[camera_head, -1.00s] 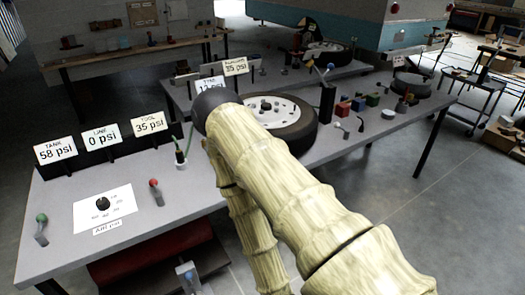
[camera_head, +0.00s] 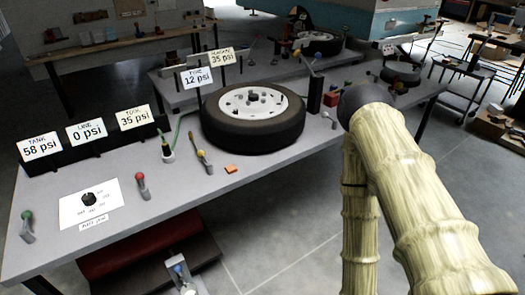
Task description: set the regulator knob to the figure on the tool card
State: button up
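The tool card (camera_head: 135,118) stands upright on the bench and reads 35 psi. Beside it the line card (camera_head: 86,132) reads 0 psi and the tank card (camera_head: 40,146) reads 58 psi. The black regulator knob (camera_head: 89,198) sits on a white plate (camera_head: 70,213) with small figures around it. The figures and the knob's pointer are too small to read. My arm (camera_head: 415,185) rises at the right, well away from the knob. My gripper is not in view.
A green-tipped lever (camera_head: 27,226) and a red-tipped lever (camera_head: 142,187) flank the plate. A wheel (camera_head: 253,117) lies farther along the bench, behind a yellow-handled tool (camera_head: 204,161) and a small orange block (camera_head: 231,169). A tyre card (camera_head: 197,77) reads 12 psi.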

aim_at(89, 199)
jog(key=u, duration=1.25)
jog(key=k, duration=0.5)
jog(key=u, duration=0.5)
jog(key=i, duration=0.75)
